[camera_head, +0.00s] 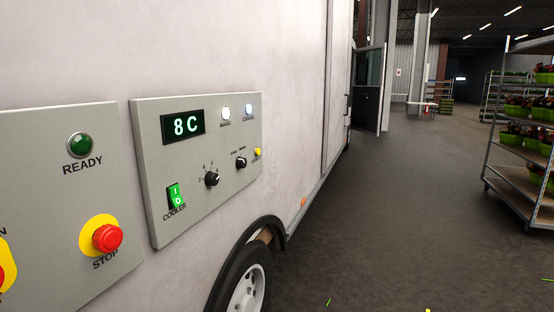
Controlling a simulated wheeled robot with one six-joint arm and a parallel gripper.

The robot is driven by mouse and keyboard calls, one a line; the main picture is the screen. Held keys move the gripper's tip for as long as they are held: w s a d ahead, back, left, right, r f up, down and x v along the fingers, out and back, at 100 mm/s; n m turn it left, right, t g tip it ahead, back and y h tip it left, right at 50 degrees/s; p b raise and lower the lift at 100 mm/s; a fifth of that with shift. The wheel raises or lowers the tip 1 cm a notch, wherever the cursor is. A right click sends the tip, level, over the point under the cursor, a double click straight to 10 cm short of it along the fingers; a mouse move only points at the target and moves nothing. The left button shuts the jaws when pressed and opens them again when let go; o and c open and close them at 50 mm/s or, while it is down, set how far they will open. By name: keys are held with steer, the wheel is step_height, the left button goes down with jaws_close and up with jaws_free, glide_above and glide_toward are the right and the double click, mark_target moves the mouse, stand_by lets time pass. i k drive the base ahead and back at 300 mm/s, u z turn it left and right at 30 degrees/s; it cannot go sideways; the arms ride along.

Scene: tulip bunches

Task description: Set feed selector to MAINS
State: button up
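A grey control panel (222,200) is mounted on the side of a white vehicle body. On its right half is a small black rotary knob (241,162) with two tiny labels above it, too small to read surely; its pointer direction is unclear. A second black knob (211,178), ringed by small marks, sits lower left of it. A lamp labelled MAINS (225,113) looks white, and a lamp beside it (249,110) looks pale blue. My gripper is not in view.
The panel also has an 8 C display (183,124), a green COOLER rocker switch (175,196) and a yellow button (257,152). A nearer panel carries a red STOP button (107,238) and a READY lamp (80,145). Dark floor is open toward the plant rack (490,150).

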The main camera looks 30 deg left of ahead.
mark_target(241, 162)
steer(key=u, duration=0.4)
steer(key=i, duration=1.1)
steer(key=u, duration=0.7)
